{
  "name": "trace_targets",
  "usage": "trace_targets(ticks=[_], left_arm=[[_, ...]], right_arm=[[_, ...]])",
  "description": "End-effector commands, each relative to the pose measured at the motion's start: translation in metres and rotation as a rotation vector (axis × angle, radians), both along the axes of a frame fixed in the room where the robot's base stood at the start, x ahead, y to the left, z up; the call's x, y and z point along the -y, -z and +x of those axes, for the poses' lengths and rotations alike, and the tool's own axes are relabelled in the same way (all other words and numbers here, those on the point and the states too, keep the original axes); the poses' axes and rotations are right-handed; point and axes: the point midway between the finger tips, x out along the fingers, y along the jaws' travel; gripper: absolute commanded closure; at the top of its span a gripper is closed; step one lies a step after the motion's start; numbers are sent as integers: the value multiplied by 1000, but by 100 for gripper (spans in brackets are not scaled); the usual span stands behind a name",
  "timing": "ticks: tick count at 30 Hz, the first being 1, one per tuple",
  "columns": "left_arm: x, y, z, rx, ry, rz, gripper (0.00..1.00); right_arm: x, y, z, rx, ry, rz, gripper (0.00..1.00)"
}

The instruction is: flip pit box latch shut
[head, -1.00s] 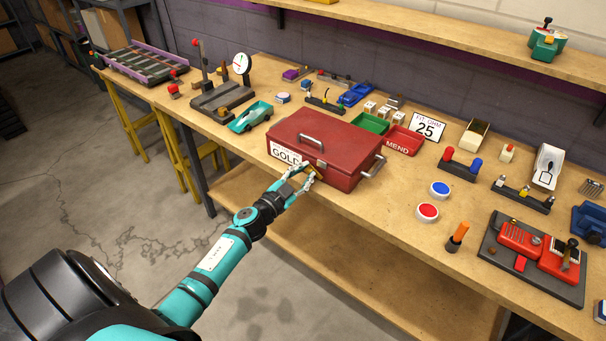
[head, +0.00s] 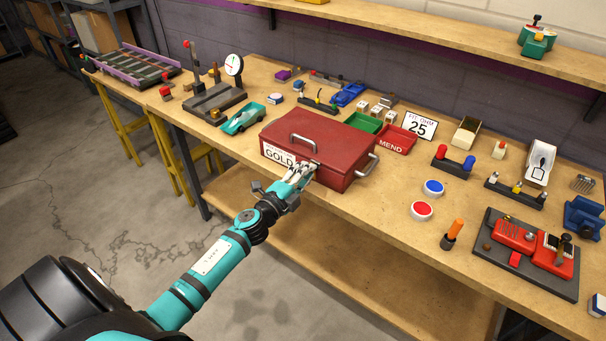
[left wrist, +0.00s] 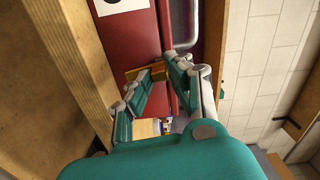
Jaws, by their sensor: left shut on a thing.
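The red pit box (head: 335,135) stands on the workbench near its front edge, lid down, with a GOLD label on its front. My left gripper (head: 303,172) is at the box's front, right of the label, its fingers drawn together. In the left wrist view, my left gripper (left wrist: 150,77) has its two fingers on either side of the brass latch (left wrist: 156,70), shut on it against the red front. The fingers hide much of the latch in the head view, so I cannot tell its exact angle. My right gripper is out of view.
Open floor lies before the bench (head: 400,240).

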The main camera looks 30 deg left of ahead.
Motion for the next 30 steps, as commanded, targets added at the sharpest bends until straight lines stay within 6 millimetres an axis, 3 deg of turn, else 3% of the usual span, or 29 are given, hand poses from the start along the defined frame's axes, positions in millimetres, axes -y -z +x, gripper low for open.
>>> trace_targets(ticks=[10,26,27,30], left_arm=[[6,2,-1,5,1,142,100],[7,2,-1,5,2,168,100],[7,2,-1,5,3,168,81],[7,2,-1,6,1,168,68]], right_arm=[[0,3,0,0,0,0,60],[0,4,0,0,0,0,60],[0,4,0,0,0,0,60],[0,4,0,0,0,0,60]])
